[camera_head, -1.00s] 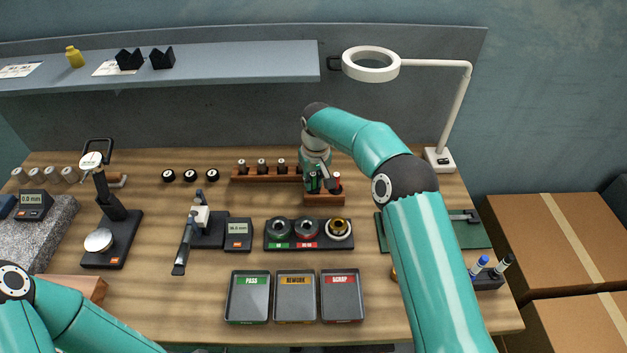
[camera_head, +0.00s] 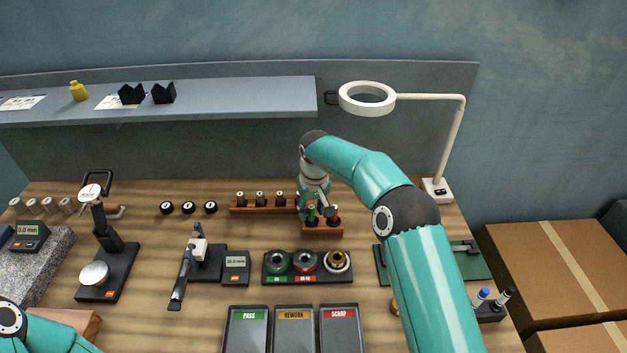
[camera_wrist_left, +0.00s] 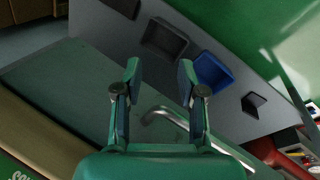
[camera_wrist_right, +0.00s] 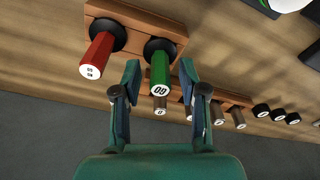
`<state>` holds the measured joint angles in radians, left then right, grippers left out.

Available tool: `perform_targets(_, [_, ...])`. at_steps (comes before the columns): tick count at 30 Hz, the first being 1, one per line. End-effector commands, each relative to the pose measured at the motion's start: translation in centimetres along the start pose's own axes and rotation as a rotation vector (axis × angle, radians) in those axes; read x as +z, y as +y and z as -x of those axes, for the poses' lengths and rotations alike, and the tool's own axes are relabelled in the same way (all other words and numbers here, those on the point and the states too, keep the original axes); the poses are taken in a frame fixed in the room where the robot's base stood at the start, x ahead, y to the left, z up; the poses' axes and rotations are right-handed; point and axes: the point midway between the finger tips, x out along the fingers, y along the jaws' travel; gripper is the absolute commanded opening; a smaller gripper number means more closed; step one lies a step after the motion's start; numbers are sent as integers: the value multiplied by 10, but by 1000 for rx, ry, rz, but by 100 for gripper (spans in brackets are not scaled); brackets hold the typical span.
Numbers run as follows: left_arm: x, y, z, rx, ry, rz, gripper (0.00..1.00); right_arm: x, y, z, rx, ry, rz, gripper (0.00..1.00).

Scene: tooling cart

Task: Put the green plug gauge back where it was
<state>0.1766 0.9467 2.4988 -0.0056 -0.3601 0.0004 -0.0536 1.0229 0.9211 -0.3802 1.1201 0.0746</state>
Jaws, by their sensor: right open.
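The green plug gauge (camera_head: 312,213) stands upright in the wooden block (camera_head: 323,231), beside the red plug gauge (camera_head: 334,216). In the right wrist view the green gauge (camera_wrist_right: 160,77) sits in a dark-ringed seat of the block (camera_wrist_right: 140,24), left of which is the red gauge (camera_wrist_right: 97,53). My right gripper (camera_wrist_right: 160,72) is open, with a finger on each side of the green gauge in that view. I cannot tell whether they touch it. In the head view the right wrist partly hides the block. My left gripper (camera_wrist_left: 160,78) is open and empty, away from the gauges.
A wooden rack (camera_head: 262,206) with several grey-handled gauges stands just left of the block. The ring gauge tray (camera_head: 270,272) lies in front. The lamp base (camera_head: 437,190) is at the right back. Three bins, including the PASS bin (camera_head: 248,335), stand at the front.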

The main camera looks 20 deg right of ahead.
Motion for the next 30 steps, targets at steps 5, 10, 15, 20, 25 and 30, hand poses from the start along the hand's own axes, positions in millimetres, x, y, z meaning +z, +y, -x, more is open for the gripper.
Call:
perform_targets(5, [0, 0, 0, 0, 0, 0, 40, 1, -5, 41, 0, 6, 1, 42])
perform_targets(10, [0, 0, 0, 0, 0, 0, 40, 1, -6, 83, -1, 6, 0, 42])
perform_targets(15, [0, 0, 0, 0, 0, 0, 40, 1, -6, 118, -1, 5, 1, 42])
perform_targets(20, [0, 0, 0, 0, 0, 0, 40, 2, -6, 138, 0, 3, 1, 42])
perform_targets(25, [0, 0, 0, 0, 0, 0, 40, 2, -6, 146, 0, 1, 1, 42])
perform_targets(30, [0, 0, 0, 0, 0, 0, 40, 2, -6, 147, -1, 1, 1, 42])
